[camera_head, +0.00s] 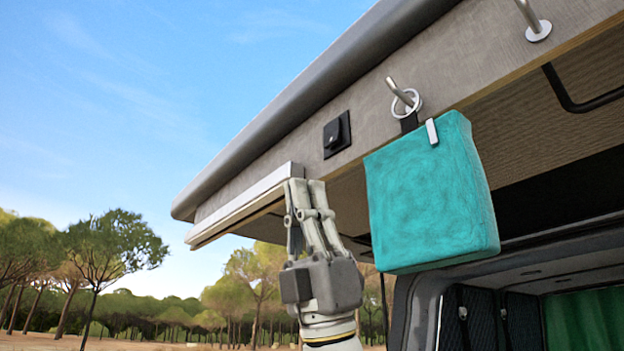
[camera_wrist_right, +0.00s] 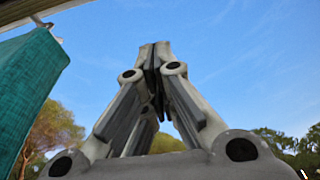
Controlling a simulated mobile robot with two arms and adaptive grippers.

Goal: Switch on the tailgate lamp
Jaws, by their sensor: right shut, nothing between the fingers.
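A long pale bar, which looks like the tailgate lamp (camera_head: 245,203), runs along the tailgate's lower edge in the head view. I cannot tell whether it is lit. A small black square switch (camera_head: 337,135) sits on the tailgate panel, up and right of the bar's near end. My right gripper (camera_head: 305,182) is shut and empty, pointing up, with its fingertips by the near end of the bar and below the switch. I cannot tell whether it touches the bar. Its closed fingertips also show in the right wrist view (camera_wrist_right: 155,52). My left gripper is not in view.
A teal fabric bag (camera_head: 428,195) hangs by a ring from a metal hook (camera_head: 400,93), close to the right of my right gripper; it also shows at the left of the wrist view (camera_wrist_right: 28,95). Another hook (camera_head: 535,22) is farther right. Open air lies to the left.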

